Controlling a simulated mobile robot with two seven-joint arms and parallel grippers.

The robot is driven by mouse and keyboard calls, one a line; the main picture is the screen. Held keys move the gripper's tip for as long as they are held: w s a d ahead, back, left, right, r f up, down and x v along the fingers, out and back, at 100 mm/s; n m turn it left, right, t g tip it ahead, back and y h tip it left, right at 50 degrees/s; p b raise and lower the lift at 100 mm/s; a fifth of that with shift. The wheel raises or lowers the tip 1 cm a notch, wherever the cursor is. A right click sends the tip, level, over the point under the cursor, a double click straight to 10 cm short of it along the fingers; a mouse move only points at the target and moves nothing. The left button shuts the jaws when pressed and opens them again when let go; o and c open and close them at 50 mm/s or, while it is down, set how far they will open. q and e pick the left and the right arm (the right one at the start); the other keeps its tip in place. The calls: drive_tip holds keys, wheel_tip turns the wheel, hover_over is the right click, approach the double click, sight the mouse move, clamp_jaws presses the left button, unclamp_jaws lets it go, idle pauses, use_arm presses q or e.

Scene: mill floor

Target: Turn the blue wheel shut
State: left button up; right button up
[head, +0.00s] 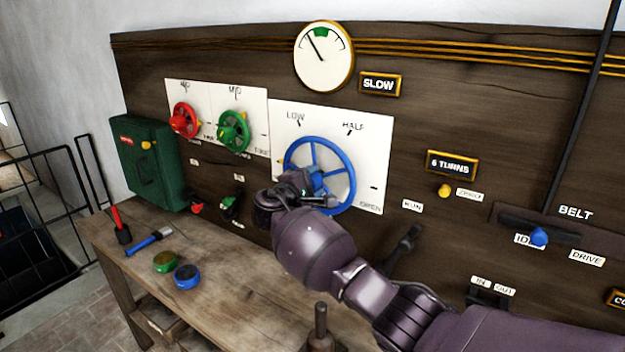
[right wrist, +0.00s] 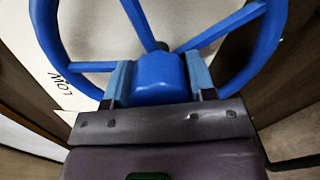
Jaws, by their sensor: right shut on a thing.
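The blue wheel (head: 350,165) is mounted on a white plate (head: 375,140) on the dark wooden panel. The plate is marked LOW, HALF and OPEN, and a small yellow mark shows at the wheel's left edge. My right gripper (head: 318,198) is at the lower part of the wheel. In the right wrist view the gripper's two fingers are shut on a blue block of the wheel (right wrist: 160,78), with the rim and spokes spreading out behind. My gripper hides the wheel's lower left part in the head view. My left gripper is not in view.
A red wheel (head: 184,121) and a green wheel (head: 233,131) sit left of the blue one. A round gauge (head: 324,56) is above, by a SLOW sign (head: 381,85). A wooden bench (head: 230,285) below holds small tools and two round tins. A black lever (head: 405,245) stands near my right arm.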

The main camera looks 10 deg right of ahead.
drive_tip(key=shift+n, duration=0.7)
drive_tip(key=o, duration=0.9)
drive_tip(key=b+v, duration=0.1)
drive_tip(key=v, duration=1)
drive_tip(key=shift+b, duration=0.4)
drive_tip(key=shift+f, duration=0.1)
